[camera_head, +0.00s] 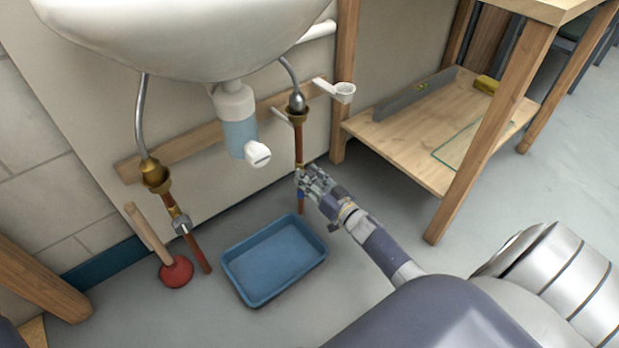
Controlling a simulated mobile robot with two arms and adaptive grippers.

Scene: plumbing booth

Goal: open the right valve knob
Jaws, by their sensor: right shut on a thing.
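My right gripper (306,180) is at the lower part of this pipe, where the right valve knob would sit. It is shut on the knob, and its fingers hide the knob almost fully, so I cannot tell how far the knob is turned. The left valve (181,223) sits on the left copper pipe (196,248), with no gripper near it. My left gripper is not in view.
A white sink (190,40) hangs above, with a trap (236,120) below it. A blue tray (275,262) lies on the floor left of my right gripper. A red plunger (176,272) stands by the left pipe. A wooden shelf unit (410,135) stands on the right.

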